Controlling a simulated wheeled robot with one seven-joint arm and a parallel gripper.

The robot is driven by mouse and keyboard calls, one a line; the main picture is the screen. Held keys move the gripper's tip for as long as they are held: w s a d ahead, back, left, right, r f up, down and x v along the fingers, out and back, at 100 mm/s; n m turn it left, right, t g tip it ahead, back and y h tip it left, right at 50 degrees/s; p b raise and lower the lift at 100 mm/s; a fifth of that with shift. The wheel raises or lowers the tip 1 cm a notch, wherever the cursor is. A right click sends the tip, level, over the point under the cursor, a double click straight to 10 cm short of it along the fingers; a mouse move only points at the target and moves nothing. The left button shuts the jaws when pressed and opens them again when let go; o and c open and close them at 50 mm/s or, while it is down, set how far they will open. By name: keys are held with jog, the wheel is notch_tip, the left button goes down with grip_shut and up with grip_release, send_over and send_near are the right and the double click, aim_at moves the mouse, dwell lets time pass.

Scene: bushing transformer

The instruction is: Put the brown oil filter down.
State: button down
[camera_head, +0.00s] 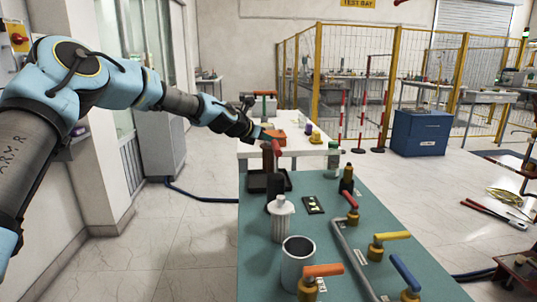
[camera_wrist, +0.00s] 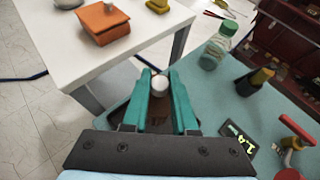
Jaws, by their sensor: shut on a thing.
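My gripper (camera_head: 266,137) is at the far left corner of the green table (camera_head: 330,190) in the head view. Its teal fingers (camera_wrist: 161,92) point down and are shut on the brown oil filter (camera_head: 267,158). In the wrist view the filter's pale round top (camera_wrist: 160,86) shows between the fingers, with its brown body mostly hidden below. The filter looks upright over a black tray (camera_head: 285,187), whose edge also shows in the wrist view (camera_wrist: 118,113). I cannot tell whether the filter touches the tray.
A white lidded canister (camera_head: 281,222) and a grey open cylinder (camera_head: 297,268) stand nearer on the green table. Several valves with coloured handles line its right side. A green-capped bottle (camera_wrist: 216,46) and a dark bottle (camera_wrist: 254,82) stand right of the gripper. A white table (camera_head: 300,147) lies beyond.

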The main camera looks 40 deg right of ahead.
aim_at(264, 150)
jog(key=shift+f+p, duration=0.4)
jog(key=shift+f, duration=1.65)
jog(key=shift+f, duration=0.1)
jog(key=c, duration=0.7)
grip_release()
jog(key=b+v, duration=0.3)
jog(key=v, duration=0.9)
